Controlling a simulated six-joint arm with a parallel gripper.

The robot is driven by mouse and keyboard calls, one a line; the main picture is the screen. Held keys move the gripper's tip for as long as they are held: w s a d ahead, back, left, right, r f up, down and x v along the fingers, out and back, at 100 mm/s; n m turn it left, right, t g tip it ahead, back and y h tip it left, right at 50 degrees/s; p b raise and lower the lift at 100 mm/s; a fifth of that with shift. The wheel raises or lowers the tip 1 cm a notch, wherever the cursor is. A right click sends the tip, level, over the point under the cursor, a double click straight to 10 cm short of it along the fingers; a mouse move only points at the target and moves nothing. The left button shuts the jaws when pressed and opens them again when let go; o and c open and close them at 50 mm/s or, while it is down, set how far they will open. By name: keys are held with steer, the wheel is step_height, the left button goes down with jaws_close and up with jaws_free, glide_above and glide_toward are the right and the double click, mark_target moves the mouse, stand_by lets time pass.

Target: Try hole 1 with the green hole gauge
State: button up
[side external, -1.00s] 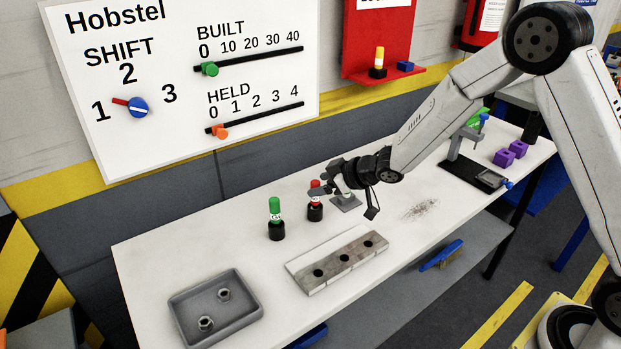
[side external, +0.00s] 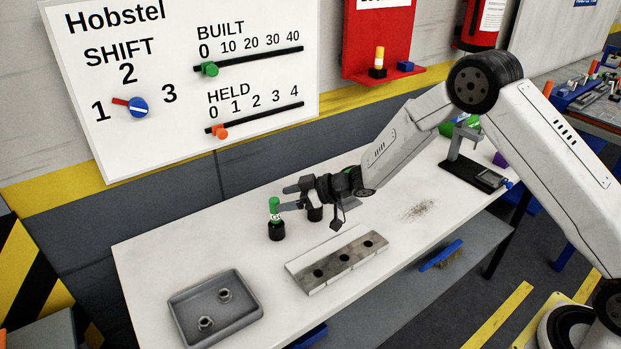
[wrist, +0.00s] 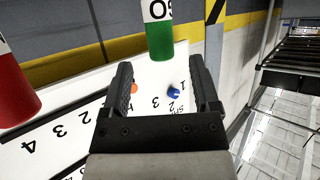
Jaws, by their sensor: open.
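The green hole gauge (side external: 274,208) stands upright on the bench, its green top above a white label and a black base. My gripper (side external: 285,197) is beside it on its right, at the height of the green part. In the wrist view the green gauge (wrist: 160,38) shows ahead of my open gripper (wrist: 162,75), between and beyond the fingertips. The jaws hold nothing. The carrier bar (side external: 338,259) lies on the bench with three dark holes in a row, right of and nearer than the gauge. I see no number on the holes.
The red gauge (side external: 315,212) stands just behind my gripper, mostly hidden by it; it also shows at left in the wrist view (wrist: 15,90). A grey tray (side external: 250,311) with two nuts is front left. A clamp-like fixture (side external: 462,168) stands at the right end.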

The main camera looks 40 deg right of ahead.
mark_target(275, 216)
steer(key=shift+w+a+f, duration=0.15)
steer(key=shift+a, duration=0.05)
steer(key=shift+x, duration=2.6)
steer(key=shift+c, duration=0.2)
jaws_close()
